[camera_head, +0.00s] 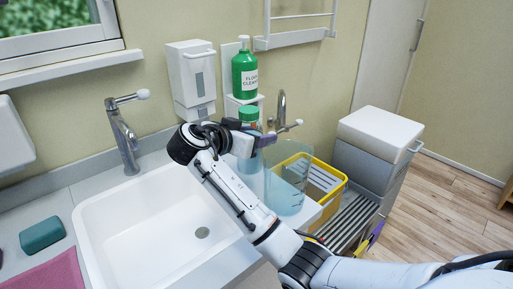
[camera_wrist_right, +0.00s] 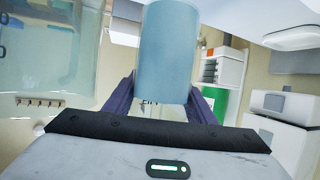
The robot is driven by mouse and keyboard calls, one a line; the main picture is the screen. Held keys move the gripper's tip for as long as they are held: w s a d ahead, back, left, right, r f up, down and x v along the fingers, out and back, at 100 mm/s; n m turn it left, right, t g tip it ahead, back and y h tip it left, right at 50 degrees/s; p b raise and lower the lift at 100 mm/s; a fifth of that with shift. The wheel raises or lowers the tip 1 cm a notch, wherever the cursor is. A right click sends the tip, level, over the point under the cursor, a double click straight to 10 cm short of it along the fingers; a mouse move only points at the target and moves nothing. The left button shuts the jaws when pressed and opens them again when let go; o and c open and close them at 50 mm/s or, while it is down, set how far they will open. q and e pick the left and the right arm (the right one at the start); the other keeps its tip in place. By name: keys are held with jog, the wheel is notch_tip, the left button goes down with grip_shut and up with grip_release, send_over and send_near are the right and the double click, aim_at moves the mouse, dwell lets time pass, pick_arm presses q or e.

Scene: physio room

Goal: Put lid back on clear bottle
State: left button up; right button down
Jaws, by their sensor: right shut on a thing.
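A bottle (camera_head: 246,161) with a light blue lower part stands roughly upright at the sink's back right. A green cap-like top (camera_head: 248,113) shows above my right gripper (camera_head: 258,138); the gripper hides the part between, so I cannot tell how they join. My right gripper's purple fingers are shut around the bottle. In the right wrist view its blue part (camera_wrist_right: 166,50) fills the gap between the fingers (camera_wrist_right: 160,103), and lettering shows on a clearer stretch. I cannot tell whether its base touches the counter. No separate loose lid shows. My left gripper is out of view.
A clear jug (camera_head: 288,185) stands just right of the bottle, with a yellow basket (camera_head: 328,180) behind it. The green floor cleaner (camera_head: 245,72) is on the wall holder. The white sink (camera_head: 150,225) is empty; a tap (camera_head: 122,138) stands behind it.

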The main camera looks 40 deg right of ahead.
notch_tip(320, 180, down, 3)
jog(key=shift+f, duration=0.3)
jog(key=c, duration=0.8)
grip_release()
jog(key=shift+f, duration=0.15)
jog(key=v, duration=1.2)
jog(key=shift+b, duration=0.4)
